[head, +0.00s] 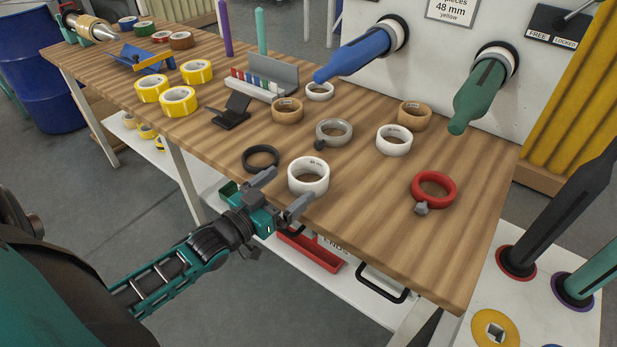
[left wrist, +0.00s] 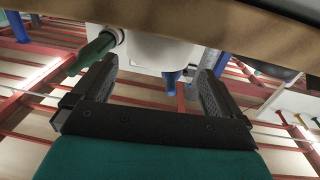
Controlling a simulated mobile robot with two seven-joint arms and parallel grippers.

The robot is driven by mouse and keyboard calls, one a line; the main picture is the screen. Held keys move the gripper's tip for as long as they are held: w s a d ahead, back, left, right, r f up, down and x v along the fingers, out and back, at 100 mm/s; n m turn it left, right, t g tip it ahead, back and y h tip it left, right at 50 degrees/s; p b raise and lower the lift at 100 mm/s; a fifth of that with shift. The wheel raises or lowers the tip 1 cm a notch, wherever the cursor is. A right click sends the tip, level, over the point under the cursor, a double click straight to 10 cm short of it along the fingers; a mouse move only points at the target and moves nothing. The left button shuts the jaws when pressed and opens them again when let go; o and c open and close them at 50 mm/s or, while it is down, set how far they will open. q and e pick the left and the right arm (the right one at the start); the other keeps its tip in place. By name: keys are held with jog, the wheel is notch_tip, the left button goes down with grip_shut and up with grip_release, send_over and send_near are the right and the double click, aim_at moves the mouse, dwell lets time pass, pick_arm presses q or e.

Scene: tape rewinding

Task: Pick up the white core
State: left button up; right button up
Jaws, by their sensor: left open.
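Several white rings show in the head view, and I cannot tell for sure which is the white core. A second white ring (head: 393,148) is farther right, and a small white ring (head: 320,97) is at the back. My left gripper (head: 281,193) is open and empty at the table's front edge, its two fingers apart just in front of the nearest ring. The left wrist view shows the open fingers (left wrist: 154,92) with no ring clear between them. My right gripper is out of view.
A black ring (head: 260,151) lies left of the nearest white ring. A grey ring (head: 334,140), a brown ring (head: 287,118) and a red ring (head: 433,203) are around it. Blue (head: 352,57) and green (head: 478,100) spindles stick out from the back panel. The front right tabletop is bare.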

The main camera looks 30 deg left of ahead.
aim_at(295, 183)
pick_arm(q)
jog(key=shift+w+d+f, duration=0.1)
jog(key=shift+w+d, duration=0.05)
jog(key=shift+w, duration=0.7)
jog(key=shift+w+d+f, duration=0.1)
jog(key=shift+w+d, duration=0.1)
jog(key=shift+w, duration=0.7)
jog(key=shift+w+d, duration=0.15)
jog(key=shift+w, duration=0.7)
jog(key=c, duration=0.7)
jog(key=shift+r, duration=0.1)
